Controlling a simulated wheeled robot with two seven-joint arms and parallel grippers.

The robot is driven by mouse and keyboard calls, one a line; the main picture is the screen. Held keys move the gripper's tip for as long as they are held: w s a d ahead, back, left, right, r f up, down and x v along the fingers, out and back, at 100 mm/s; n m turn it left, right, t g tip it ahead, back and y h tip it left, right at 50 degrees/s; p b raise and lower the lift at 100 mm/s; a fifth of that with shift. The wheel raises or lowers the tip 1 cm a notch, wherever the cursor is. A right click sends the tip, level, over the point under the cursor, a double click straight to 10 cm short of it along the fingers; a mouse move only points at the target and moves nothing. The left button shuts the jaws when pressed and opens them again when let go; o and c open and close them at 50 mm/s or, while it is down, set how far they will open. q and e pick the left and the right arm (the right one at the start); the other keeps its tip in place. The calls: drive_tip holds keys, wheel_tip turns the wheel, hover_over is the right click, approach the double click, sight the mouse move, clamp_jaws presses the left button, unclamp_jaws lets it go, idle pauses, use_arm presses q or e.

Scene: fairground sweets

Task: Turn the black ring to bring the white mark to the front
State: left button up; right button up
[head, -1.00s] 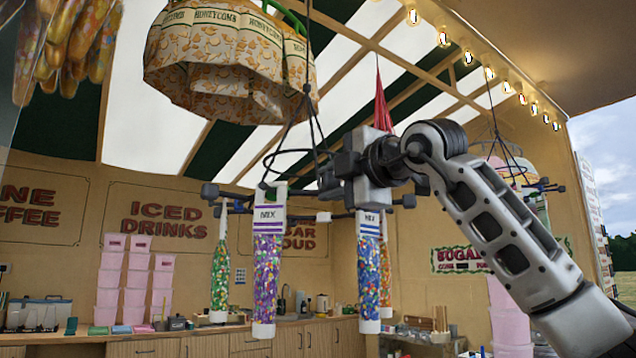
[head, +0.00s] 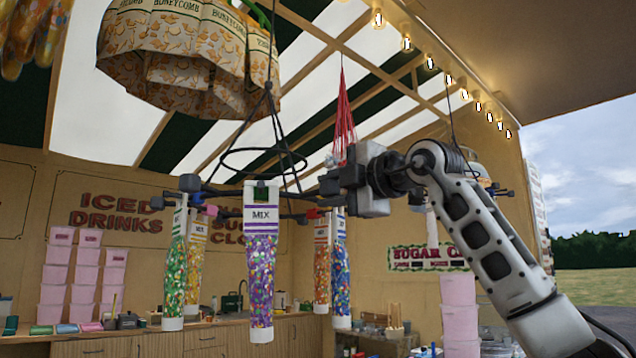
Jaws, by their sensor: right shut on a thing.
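The black ring (head: 250,150) hangs on dark cords in the middle of the head view. Thin black arms spread below it and carry clear tubes of coloured sweets. A tube labelled MIX (head: 261,270) hangs at the front. Two tubes hang to its left and two to its right. My right gripper (head: 328,184) is shut on part of the ring's frame on the right side; its own body hides the exact grip point. I cannot make out a white mark for certain. My left gripper is not in view.
A honeycomb-print canopy of bags (head: 190,60) hangs close above left. A red net (head: 343,115) hangs behind my right gripper. Pink tubs (head: 55,275) stand on the back counter. A stack of pink tubs (head: 459,310) is at lower right.

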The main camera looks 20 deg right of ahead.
drive_tip(key=shift+w+d, duration=0.15)
drive_tip(key=shift+d, duration=0.45)
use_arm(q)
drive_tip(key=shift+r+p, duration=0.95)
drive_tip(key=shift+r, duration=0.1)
use_arm(e)
drive_tip(key=w+d, duration=0.6)
drive_tip(key=d, duration=0.3)
drive_tip(key=shift+w+d, duration=0.35)
drive_tip(key=shift+w, duration=0.05)
drive_tip(key=o, duration=0.7)
use_arm(q)
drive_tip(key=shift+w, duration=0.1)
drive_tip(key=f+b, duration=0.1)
drive_tip(key=b, duration=0.1)
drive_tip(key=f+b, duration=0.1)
drive_tip(key=b, duration=0.1)
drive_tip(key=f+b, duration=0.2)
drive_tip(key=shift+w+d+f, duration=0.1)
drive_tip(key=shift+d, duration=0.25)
use_arm(e)
drive_tip(key=v, duration=1)
